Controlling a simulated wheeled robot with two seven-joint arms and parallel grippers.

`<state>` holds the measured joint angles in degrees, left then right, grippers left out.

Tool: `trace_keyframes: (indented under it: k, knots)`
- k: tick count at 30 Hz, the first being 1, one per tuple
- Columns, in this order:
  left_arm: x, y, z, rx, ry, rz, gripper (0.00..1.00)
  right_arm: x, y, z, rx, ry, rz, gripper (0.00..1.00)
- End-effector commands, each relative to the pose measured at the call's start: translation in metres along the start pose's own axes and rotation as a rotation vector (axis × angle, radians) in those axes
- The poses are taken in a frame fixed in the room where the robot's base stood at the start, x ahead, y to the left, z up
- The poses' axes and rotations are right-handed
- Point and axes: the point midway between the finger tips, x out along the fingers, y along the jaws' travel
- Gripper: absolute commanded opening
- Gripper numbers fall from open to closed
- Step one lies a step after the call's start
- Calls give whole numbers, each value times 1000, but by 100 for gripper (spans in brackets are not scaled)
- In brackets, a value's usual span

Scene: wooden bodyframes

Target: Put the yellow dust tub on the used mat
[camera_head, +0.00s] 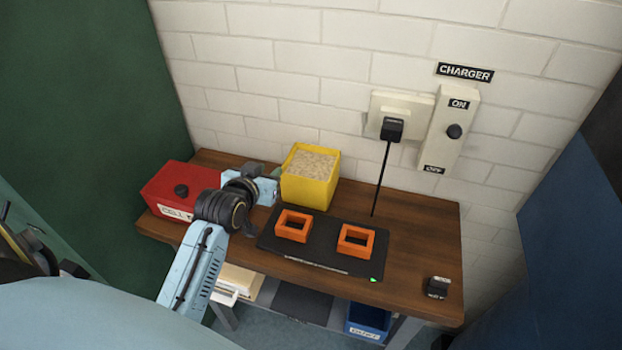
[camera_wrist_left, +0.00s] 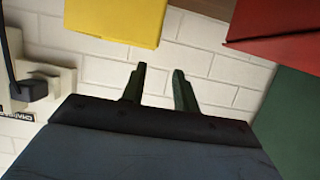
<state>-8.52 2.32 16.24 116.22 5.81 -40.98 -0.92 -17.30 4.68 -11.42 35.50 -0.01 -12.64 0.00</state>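The yellow dust tub (camera_head: 310,185), full of pale dust, stands upright at the back of the wooden table against the wall. It also shows at the top of the left wrist view (camera_wrist_left: 118,20). My left gripper (camera_head: 270,178) is just left of the tub, between it and the red box. In the left wrist view the two dark fingers (camera_wrist_left: 158,88) are apart with only wall between them; they are not around the tub. No mat label is readable; a dark flat sheet (camera_head: 300,303) lies below the table edge. My right gripper is not in view.
The red box (camera_head: 180,190) sits at the table's left. A black board (camera_head: 325,240) with two orange frames (camera_head: 293,226) lies in front of the tub. A small dark block (camera_head: 437,287) is at front right. A blue bin (camera_head: 368,322) is below.

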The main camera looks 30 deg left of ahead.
Motion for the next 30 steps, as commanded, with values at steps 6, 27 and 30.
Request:
trace_keyframes:
  k: [6, 27, 30]
  knots:
    - [35, 1, 0, 1, 0, 1, 30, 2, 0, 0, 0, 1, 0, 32]
    - [96, 9, 0, 2, -2, 1, 30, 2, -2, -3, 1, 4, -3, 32]
    - [96, 9, 0, 2, -2, 1, 30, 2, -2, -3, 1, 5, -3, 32]
